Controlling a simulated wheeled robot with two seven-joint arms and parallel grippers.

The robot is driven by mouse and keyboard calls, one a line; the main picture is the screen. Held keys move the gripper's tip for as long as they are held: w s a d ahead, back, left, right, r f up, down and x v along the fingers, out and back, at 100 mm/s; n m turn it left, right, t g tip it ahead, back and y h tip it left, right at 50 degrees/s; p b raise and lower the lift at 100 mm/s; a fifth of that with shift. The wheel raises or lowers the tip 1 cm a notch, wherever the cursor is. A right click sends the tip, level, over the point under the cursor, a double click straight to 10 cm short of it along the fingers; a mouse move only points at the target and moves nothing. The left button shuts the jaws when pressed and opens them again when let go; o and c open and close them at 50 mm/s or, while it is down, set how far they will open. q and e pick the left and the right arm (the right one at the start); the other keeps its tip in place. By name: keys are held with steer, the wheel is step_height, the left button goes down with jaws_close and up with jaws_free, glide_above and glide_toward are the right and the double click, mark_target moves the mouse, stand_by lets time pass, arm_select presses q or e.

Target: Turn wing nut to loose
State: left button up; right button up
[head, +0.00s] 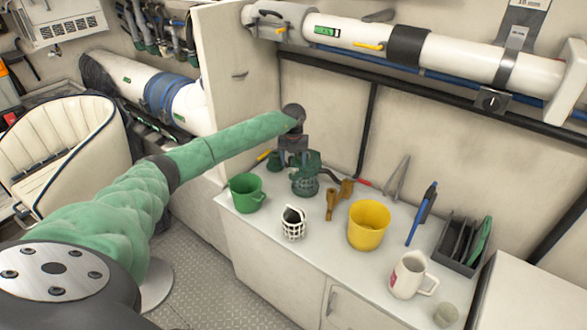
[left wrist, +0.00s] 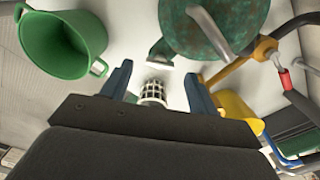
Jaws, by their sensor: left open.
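A green, weathered strainer-like body (head: 305,182) stands upright on the white counter, and my left gripper (head: 297,155) is above its top. In the left wrist view its round green top (left wrist: 235,22) lies beyond the fingers, with a grey bar or wing (left wrist: 209,30) across it. I cannot tell whether that grey part is the wing nut; in the head view the gripper hides the top. My left gripper (left wrist: 157,74) is open, its two dark blue fingers apart with nothing held between them. My right gripper is not in view.
A dark rack (head: 458,255) stands at right.

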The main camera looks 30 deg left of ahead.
arm_select(q)
steer(key=shift+r+b, duration=0.7)
steer(key=shift+r, duration=1.4)
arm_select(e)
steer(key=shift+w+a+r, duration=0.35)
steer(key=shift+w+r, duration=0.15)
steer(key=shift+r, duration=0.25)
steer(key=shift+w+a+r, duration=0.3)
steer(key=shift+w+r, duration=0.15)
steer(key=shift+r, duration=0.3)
arm_select(q)
steer(key=shift+c, duration=0.2)
